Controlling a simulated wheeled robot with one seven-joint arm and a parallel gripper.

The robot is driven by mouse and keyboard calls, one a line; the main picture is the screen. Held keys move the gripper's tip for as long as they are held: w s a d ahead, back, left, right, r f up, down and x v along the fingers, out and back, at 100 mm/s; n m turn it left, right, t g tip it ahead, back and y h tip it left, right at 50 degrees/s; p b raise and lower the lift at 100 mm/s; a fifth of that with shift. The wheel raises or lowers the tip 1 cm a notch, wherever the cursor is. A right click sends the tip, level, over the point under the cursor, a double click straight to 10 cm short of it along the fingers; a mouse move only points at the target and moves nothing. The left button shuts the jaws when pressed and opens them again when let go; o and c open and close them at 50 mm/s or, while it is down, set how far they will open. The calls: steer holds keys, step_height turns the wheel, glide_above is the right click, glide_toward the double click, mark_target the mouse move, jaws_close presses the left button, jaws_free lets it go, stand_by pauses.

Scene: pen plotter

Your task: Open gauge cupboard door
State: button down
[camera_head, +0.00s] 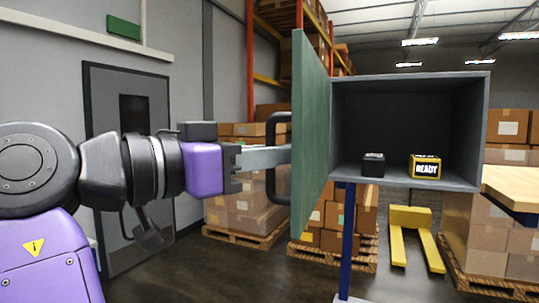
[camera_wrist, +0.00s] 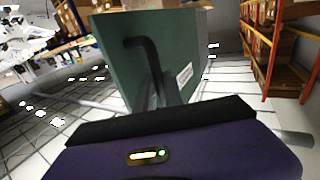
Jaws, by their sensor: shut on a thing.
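The gauge cupboard (camera_head: 482,130) is a grey box on a blue post, and its inside is in view. Its green door (camera_head: 311,125) stands swung open at the left side, seen nearly edge-on. A dark bar handle (camera_head: 272,180) is on the door's outer face. My gripper (camera_head: 284,157) reaches in from the left and is shut on the handle. In the wrist view the door (camera_wrist: 115,60) fills the upper middle, with the handle (camera_wrist: 150,55) curving down to my gripper. The fingertips are partly hidden there by the wrist housing.
Inside the cupboard are a small dark block (camera_head: 373,165) and a black and yellow block marked READY (camera_head: 425,167). A wooden tabletop (camera_head: 512,186) is at the right. A yellow pallet jack (camera_head: 409,220) and stacked boxes stand behind.

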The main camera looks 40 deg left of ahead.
steer(key=c, duration=1.7)
jaws_free()
steer(key=shift+w, duration=0.1)
steer(key=s, duration=0.2)
steer(key=s+a+b, duration=0.1)
steer(key=s, duration=0.2)
steer(key=s+b, duration=0.1)
steer(key=s, duration=0.1)
steer(key=shift+s+a, duration=0.15)
steer(key=shift+s, duration=0.25)
